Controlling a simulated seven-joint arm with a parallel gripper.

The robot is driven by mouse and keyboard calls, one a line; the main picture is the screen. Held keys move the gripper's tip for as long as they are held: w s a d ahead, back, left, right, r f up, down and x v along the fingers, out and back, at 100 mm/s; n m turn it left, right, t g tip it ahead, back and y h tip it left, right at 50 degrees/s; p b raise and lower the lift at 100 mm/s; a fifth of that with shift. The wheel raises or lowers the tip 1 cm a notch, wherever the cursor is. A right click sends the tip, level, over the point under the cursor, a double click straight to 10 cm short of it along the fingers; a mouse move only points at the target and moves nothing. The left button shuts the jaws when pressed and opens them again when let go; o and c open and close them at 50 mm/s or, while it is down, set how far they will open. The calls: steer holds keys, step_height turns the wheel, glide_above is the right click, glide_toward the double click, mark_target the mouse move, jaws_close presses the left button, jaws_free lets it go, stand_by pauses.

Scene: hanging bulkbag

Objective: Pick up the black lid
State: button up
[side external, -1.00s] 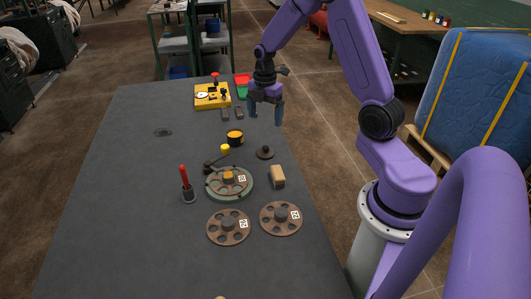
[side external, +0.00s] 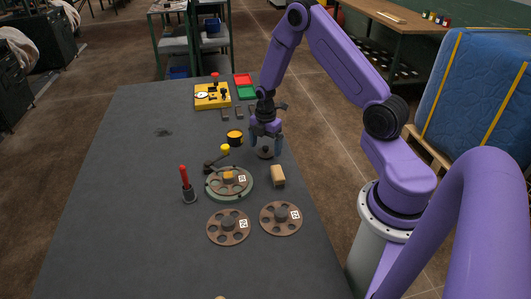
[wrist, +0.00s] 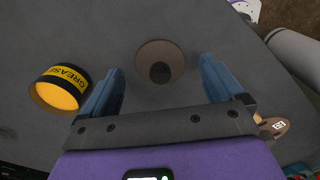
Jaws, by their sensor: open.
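The black lid (side external: 265,154) is a small round disc with a dark knob on top, lying flat on the grey table. In the wrist view the lid (wrist: 147,50) looks brownish, with its dark knob near the middle, between and slightly beyond my fingers. My gripper (side external: 266,146) is open and empty, pointing down just above the lid, with a finger to each side of it in the side view. The wrist view shows both blue fingers of my gripper (wrist: 160,68) spread wide. I cannot tell the exact height of the fingertips over the table.
An open black and yellow grease tin (side external: 235,138) stands close on the left; it is beside the left finger in the wrist view (wrist: 60,88). A tan block (side external: 278,176), a green-rimmed wheel (side external: 230,183) and two brown wheels lie nearer. The table's left side is mostly clear.

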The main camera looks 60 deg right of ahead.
steer(key=shift+f, duration=0.6)
steer(key=c, duration=1.1)
steer(key=shift+r, duration=0.1)
